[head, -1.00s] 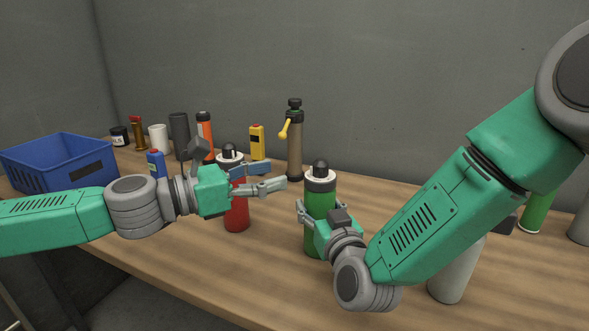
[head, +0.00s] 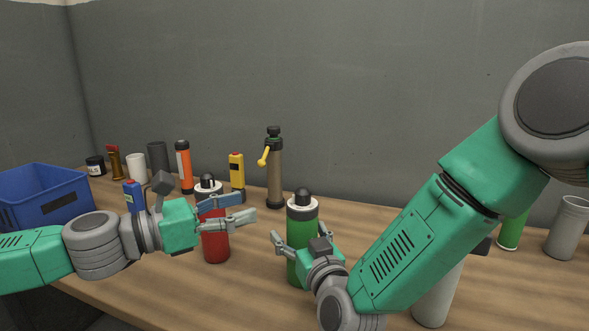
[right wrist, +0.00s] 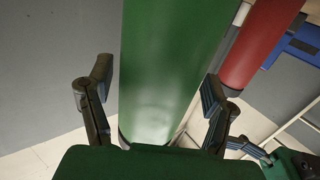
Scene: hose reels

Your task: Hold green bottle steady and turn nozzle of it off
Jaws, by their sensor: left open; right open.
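The green bottle (head: 297,232) stands upright on the wooden table, with a white collar and a black nozzle (head: 303,195) on top. My right gripper (head: 308,240) is open at its body, with one finger showing to its left. In the right wrist view the green bottle (right wrist: 170,70) lies between the two spread fingers of the right gripper (right wrist: 155,105), which look apart from it. My left gripper (head: 248,208) is open and empty, left of the green bottle and in front of a red bottle (head: 215,245), its fingers pointing right.
A blue crate (head: 45,200) stands at the far left. Behind are an orange flashlight (head: 184,168), a yellow device (head: 237,172) and a brown cylinder with a yellow handle (head: 275,175). Grey and green cylinders stand at right. Table between the brown cylinder and green bottle is clear.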

